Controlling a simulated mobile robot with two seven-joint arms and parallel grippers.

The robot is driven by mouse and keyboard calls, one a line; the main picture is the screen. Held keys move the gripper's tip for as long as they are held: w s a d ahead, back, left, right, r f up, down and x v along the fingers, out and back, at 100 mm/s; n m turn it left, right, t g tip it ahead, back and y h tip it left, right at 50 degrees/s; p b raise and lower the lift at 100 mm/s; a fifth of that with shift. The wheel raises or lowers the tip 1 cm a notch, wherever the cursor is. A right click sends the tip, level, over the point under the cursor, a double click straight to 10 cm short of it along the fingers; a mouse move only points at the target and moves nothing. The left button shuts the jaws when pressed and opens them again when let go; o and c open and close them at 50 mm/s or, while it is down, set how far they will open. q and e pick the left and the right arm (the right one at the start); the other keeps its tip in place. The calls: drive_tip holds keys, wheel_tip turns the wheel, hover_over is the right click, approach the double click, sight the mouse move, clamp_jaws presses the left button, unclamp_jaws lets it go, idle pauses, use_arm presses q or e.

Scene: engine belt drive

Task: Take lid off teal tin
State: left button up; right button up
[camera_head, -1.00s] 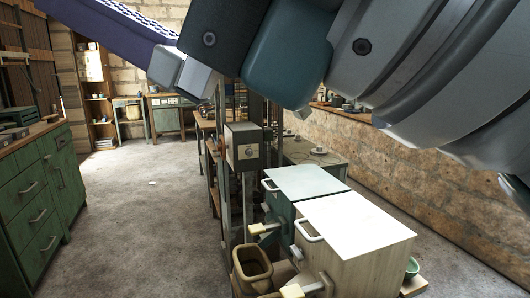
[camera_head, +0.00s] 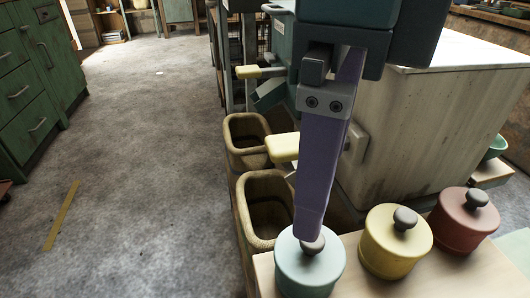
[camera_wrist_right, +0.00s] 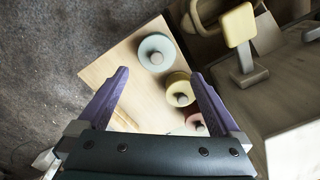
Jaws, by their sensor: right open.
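The teal tin (camera_head: 310,274) stands at the front left of a light wooden top in the head view, with its lid and grey knob (camera_head: 316,246) on it. It also shows in the right wrist view (camera_wrist_right: 152,43), ahead of the fingers. My right gripper (camera_head: 309,232) points down over the teal tin, its purple fingertip overlapping the knob in the picture; I cannot tell whether they touch. In the right wrist view the gripper (camera_wrist_right: 160,74) has its two fingers wide apart with nothing between them. One finger is hidden in the head view. My left gripper is not in view.
A yellow lidded tin (camera_head: 383,252) and a red lidded tin (camera_head: 455,230) stand in a row to the right on the wooden top (camera_head: 357,278). Brown open bins (camera_head: 262,233) and a pale cabinet (camera_head: 425,125) stand behind.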

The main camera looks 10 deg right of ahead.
hover_over(311, 248)
drive_tip(key=f, duration=0.2)
drive_tip(key=f+b, duration=0.1)
drive_tip(key=f, duration=0.1)
drive_tip(key=shift+w+d, duration=0.2)
drive_tip(key=shift+w, duration=0.15)
wheel_tip(311, 248, down, 5)
drive_tip(key=shift+w+d+f+b, duration=0.1)
drive_tip(key=shift+f+b, duration=0.1)
drive_tip(key=shift+b, duration=0.55)
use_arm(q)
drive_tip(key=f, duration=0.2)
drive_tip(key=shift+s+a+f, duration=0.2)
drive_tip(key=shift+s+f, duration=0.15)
use_arm(e)
drive_tip(key=shift+c, duration=0.2)
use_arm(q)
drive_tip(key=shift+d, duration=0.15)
use_arm(e)
drive_tip(key=c, duration=1)
drive_tip(key=shift+o, duration=0.2)
drive_tip(key=shift+r, duration=0.1)
